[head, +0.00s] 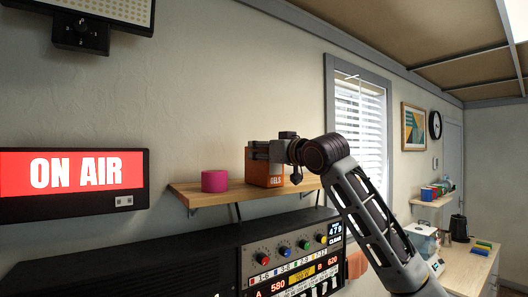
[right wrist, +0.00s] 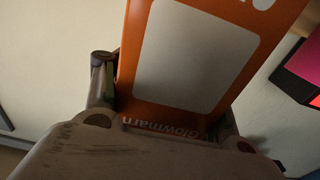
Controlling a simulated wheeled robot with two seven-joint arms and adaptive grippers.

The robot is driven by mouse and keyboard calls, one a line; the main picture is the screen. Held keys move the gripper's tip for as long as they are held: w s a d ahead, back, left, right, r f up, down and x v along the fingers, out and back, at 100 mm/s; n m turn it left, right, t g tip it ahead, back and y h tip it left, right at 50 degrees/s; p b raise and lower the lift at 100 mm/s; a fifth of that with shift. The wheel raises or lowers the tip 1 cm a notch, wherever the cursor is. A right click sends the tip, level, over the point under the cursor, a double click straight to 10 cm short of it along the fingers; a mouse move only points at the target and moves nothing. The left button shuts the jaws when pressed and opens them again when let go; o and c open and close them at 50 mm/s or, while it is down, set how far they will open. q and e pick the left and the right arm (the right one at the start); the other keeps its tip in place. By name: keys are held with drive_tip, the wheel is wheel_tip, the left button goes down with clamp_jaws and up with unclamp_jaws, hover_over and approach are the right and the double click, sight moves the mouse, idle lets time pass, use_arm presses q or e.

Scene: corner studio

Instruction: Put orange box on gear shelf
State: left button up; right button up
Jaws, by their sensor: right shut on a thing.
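My right gripper (head: 262,152) comes in from the right and is shut on the upper part of the box. In the right wrist view the box (right wrist: 180,110), with its white panel, sits between the fingers. My left gripper is not in view.
A lit ON AIR sign (head: 75,180) hangs left of the shelf. A black device with coloured knobs (head: 292,262) stands below it. A window with blinds (head: 358,120) is behind my right arm. The shelf's left end is bare.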

drive_tip(key=shift+f, duration=0.1)
drive_tip(key=o, duration=0.9)
drive_tip(key=shift+c, duration=0.2)
drive_tip(key=o, duration=0.4)
drive_tip(key=shift+s, duration=0.1)
drive_tip(key=shift+b+v, duration=0.5)
drive_tip(key=shift+v, duration=0.45)
drive_tip(key=shift+b+v, duration=1.8)
drive_tip(key=shift+v, duration=3.25)
